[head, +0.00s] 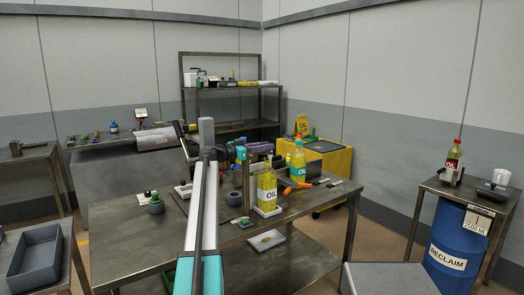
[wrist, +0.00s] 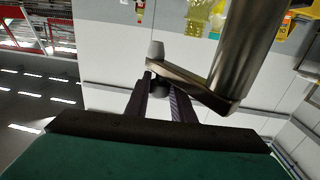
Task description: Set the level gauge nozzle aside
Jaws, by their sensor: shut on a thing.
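My gripper (wrist: 160,88) is shut on a dark crank-like piece (wrist: 190,84), with a grey knob (wrist: 157,50) at the fingertips and a thick steel tube (wrist: 246,50) at its other end. I take this piece to be the level gauge nozzle. In the head view my gripper (head: 241,153) is over the middle table, just left of and above a yellow oil bottle (head: 266,190).
A blue drum (head: 454,235) stands under the right-hand table. A grey bin (head: 35,255) is at left.

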